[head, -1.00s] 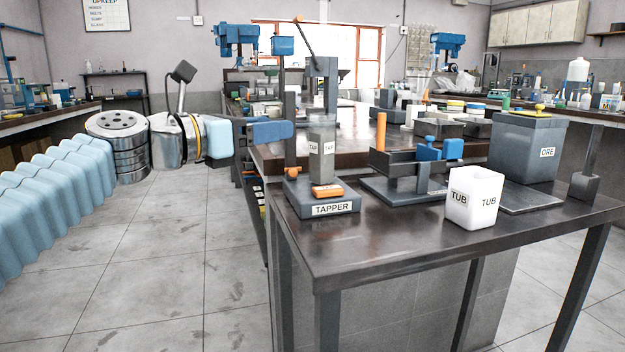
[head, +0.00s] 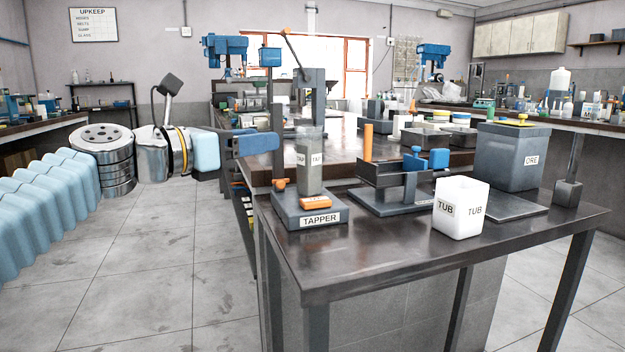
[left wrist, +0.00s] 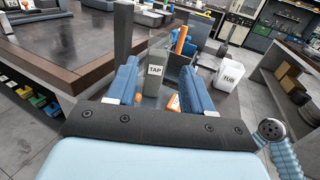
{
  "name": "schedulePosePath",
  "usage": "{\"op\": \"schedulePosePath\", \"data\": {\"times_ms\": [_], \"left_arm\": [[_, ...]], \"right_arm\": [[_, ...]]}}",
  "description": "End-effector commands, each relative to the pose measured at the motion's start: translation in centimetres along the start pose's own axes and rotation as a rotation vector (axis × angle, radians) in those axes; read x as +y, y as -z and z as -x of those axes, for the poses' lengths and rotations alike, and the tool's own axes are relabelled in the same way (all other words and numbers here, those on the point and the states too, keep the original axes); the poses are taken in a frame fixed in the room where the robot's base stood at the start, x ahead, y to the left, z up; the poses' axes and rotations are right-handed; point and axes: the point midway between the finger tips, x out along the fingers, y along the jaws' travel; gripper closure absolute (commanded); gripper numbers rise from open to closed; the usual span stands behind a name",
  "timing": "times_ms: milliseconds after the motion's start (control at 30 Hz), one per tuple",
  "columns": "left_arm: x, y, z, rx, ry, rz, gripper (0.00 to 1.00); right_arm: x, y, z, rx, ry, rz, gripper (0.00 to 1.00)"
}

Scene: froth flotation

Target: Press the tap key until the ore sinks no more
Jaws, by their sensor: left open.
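The tapper (head: 320,219) is a dark grey base on the near bench, with an orange tap key (head: 315,203) on its front. A clear cylinder labelled TAP (head: 310,172) stands upright on it; grey matter fills its lower part, and its upper part looks clear. My left gripper (head: 262,143) hangs left of the cylinder, above key height. In the left wrist view its two blue fingers (left wrist: 158,66) are apart, with the cylinder beyond and between them and nothing held. My right gripper is not in view.
A white tub (head: 461,222) stands near the bench's front edge. A dark rig with blue clamps (head: 405,172) stands between tapper and ore bin (head: 512,160). A grey post (head: 569,180) is at the right. The bench front (head: 350,255) is clear.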

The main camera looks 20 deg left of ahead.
Motion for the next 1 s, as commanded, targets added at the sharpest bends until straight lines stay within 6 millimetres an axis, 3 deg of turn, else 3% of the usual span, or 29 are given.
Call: {"op": "schedulePosePath", "data": {"times_ms": [33,300,333,1000], "left_arm": [[0.00,0.00,0.00,0.000,0.000,0.000,0.57],[0.00,0.00,0.00,0.000,0.000,0.000,0.98],[0.00,0.00,0.00,0.000,0.000,0.000,1.00],[0.00,0.00,0.00,0.000,0.000,0.000,1.00]], "right_arm": [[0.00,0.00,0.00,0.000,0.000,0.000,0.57],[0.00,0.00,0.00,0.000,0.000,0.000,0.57],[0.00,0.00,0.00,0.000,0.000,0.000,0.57],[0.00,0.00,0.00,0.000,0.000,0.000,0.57]]}}
